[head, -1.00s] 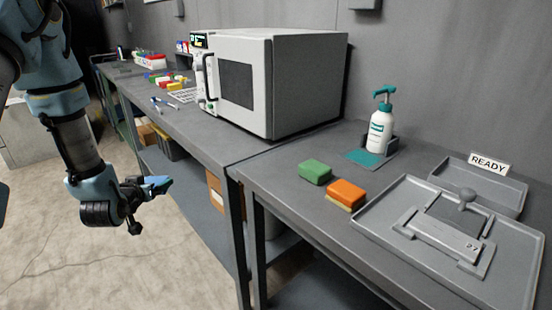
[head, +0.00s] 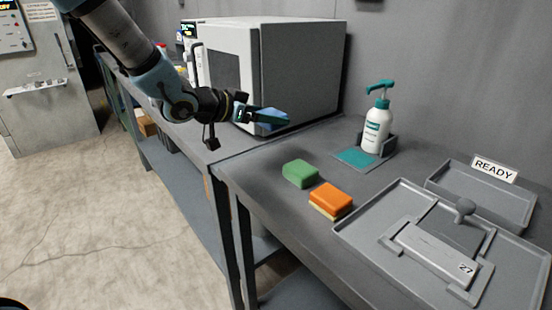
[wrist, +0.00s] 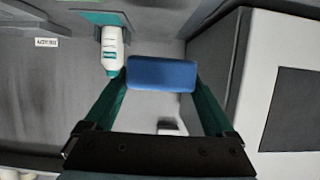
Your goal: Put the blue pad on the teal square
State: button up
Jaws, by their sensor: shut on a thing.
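The blue pad (head: 271,118) is held in my gripper (head: 262,117), above the table near the front of the big grey-white machine. In the wrist view the blue pad (wrist: 161,74) sits between the two teal fingers of my gripper (wrist: 161,80), which touch its ends. The teal square (head: 356,158) lies flat on the table in front of the white pump bottle (head: 376,130), to the right of and apart from my gripper. Its top is bare.
A green sponge (head: 300,173) and an orange sponge (head: 331,201) lie on the table before the teal square. A grey tray with a fixture (head: 360,236) and a READY sign (head: 494,170) are at the right. The machine (head: 300,75) stands behind my gripper.

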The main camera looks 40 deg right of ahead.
aim_at(270, 161)
jog(key=shift+s, duration=0.1)
jog(key=shift+f, duration=0.1)
notch_tip(270, 161, down, 9)
jog(key=shift+f+p, duration=0.2)
jog(key=shift+p, duration=0.1)
dwell(0.3)
jog(key=shift+f, duration=0.1)
jog(key=shift+f, duration=0.15)
jog(key=o, duration=1)
